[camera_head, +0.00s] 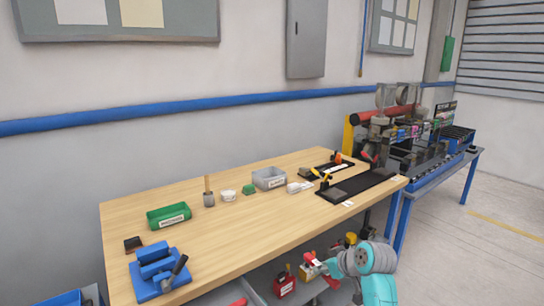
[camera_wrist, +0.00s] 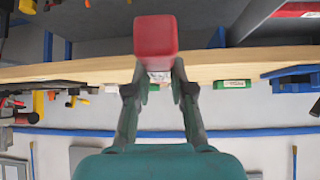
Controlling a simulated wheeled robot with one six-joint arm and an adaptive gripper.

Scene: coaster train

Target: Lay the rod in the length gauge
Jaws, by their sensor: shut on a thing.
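My gripper (camera_wrist: 159,80) is shut on a red block-like thing (camera_wrist: 155,36), whose squared end faces the wrist camera; I cannot tell whether it is the rod. In the head view my gripper (camera_head: 330,266) is low in front of the table's front edge, with red (camera_head: 318,269) showing at it. No length gauge can be told for sure. A long black plate (camera_head: 362,184) lies at the table's right end, and a blue fixture with a dark lever (camera_head: 152,272) stands at the front left. The held thing is apart from both.
The wooden table (camera_head: 225,235) has a clear front middle. A green bin (camera_head: 168,216), a grey bin (camera_head: 269,178) and small parts stand along its back. A shelf (camera_head: 262,284) with a red box (camera_head: 285,287) is below. A machine bench (camera_head: 425,165) stands at right.

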